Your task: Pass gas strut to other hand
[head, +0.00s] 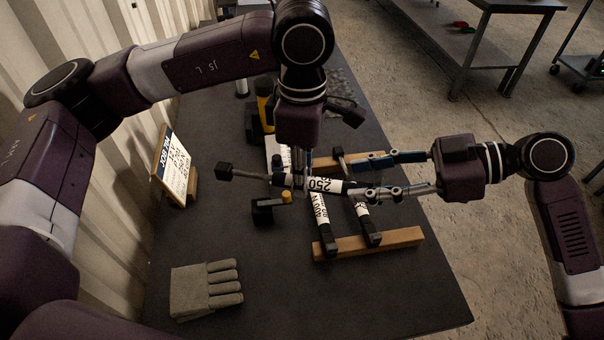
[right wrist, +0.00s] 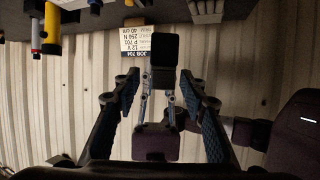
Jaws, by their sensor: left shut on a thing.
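The gas strut (head: 326,185), with a white band marked 250, is held level above the table. Its thin rod ends in a dark block (head: 224,170) on the left. My left gripper (head: 298,180) comes down from above and is shut on the strut. My right gripper (head: 368,176) is open, its fingers pointing left on either side of the strut's right end. In the right wrist view, the strut's dark near end (right wrist: 165,50) shows between the spread blue-padded fingers (right wrist: 160,95), apart from both. The left gripper (right wrist: 157,105) shows behind it.
Below, other struts (head: 321,222) rest on a wooden rack (head: 395,238). A job sign (head: 173,168) stands at the left, with a dark block with a yellow knob (head: 264,211) nearby. A grey glove (head: 206,289) lies at the front left. The front right of the table (head: 350,300) is clear.

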